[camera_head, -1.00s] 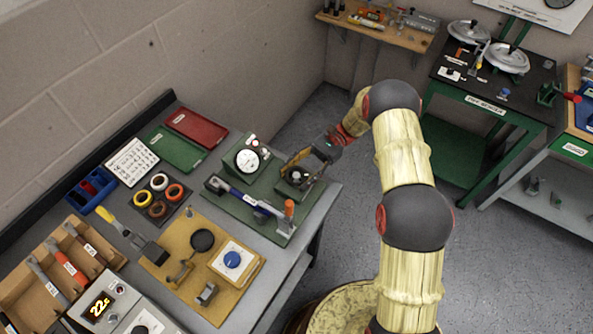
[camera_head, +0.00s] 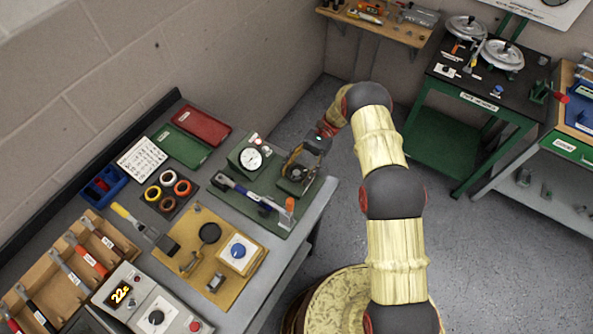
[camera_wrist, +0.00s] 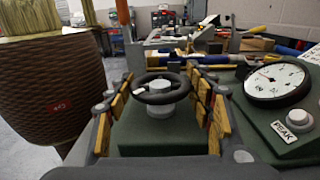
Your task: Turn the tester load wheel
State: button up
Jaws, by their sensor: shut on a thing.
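The tester load wheel (camera_wrist: 160,89) is a dark ring on a pale hub, on a green block. In the wrist view it sits between the yellow-padded fingers of my gripper (camera_wrist: 166,85), which is shut on its rim. In the head view my gripper (camera_head: 299,165) covers most of the wheel at the right end of the green tester. The tester's round white dial (camera_head: 251,159) stands left of the gripper. The dial (camera_wrist: 276,82) also shows at the right of the wrist view, with a PEAK button (camera_wrist: 298,118) below it.
A blue-handled tool (camera_head: 250,196) lies along the tester's front, near an orange upright post (camera_head: 290,204). A wooden board (camera_head: 207,285) with a blue knob lies nearer. Red and green trays (camera_head: 201,125) are at the back. Open floor lies right of the bench.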

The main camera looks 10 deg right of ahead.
jog(key=shift+r, duration=0.1)
jog(key=o, duration=1.2)
jog(key=shift+c, duration=0.2)
jog(key=shift+f+m+t+y+b, duration=0.3)
jog(key=shift+m+t+y+b, duration=0.25)
jog(key=shift+b, duration=1.3)
jog(key=m+t+y+b, duration=0.1)
jog(key=b, duration=0.3)
jog(key=shift+t+y, duration=0.25)
jog(key=shift+y, duration=0.1)
